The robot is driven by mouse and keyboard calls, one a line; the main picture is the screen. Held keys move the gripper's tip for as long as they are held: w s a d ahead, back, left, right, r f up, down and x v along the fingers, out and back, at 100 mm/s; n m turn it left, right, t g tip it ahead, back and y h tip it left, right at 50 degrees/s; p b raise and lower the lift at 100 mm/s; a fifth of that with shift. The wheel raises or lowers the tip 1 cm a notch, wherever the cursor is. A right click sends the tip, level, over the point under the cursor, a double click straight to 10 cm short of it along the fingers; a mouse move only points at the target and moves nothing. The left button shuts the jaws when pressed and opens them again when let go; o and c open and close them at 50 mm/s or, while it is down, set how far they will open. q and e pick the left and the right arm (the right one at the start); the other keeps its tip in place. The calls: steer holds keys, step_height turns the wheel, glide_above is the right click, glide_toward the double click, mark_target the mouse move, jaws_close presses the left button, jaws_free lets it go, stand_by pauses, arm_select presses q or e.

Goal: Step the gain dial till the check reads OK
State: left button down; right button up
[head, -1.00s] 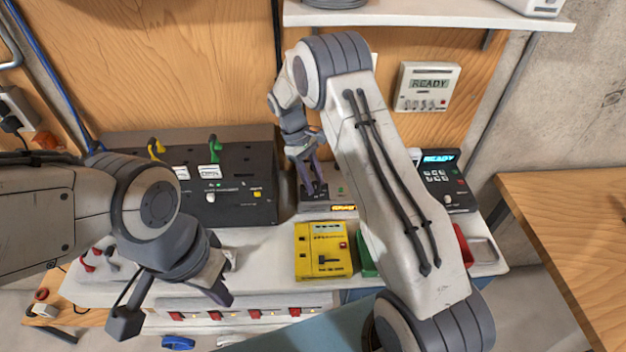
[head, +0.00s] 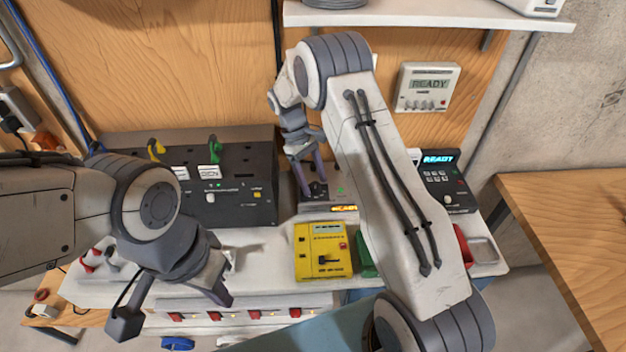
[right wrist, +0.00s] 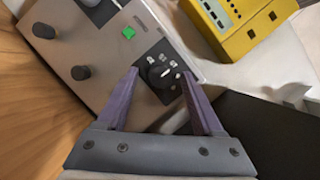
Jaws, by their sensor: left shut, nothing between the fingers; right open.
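A grey device box (head: 345,192) stands at the back middle of the bench, with a small green square and an amber display (head: 344,208) too small to read surely. In the right wrist view its panel (right wrist: 110,45) shows a lit green square (right wrist: 128,32), two plain black knobs and a black dial (right wrist: 158,76) with white marks around it. I cannot read a gain label. My right gripper (head: 313,190) is open over this box. Its fingertips (right wrist: 160,73) lie either side of the dial; contact cannot be told. My left gripper (head: 222,297) is shut and empty above the bench's front left.
A black box (head: 235,190) with green and yellow levers stands left of the device. A yellow box (head: 322,250) sits in front. A shelf (head: 430,14) overhangs the back.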

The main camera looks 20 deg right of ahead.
steer(key=b+v, duration=0.2)
steer(key=v, duration=0.4)
steer(key=shift+w, duration=0.2)
steer(key=shift+w+a+r, duration=0.1)
steer(key=shift+a+r, duration=0.05)
steer(key=shift+r, duration=0.4)
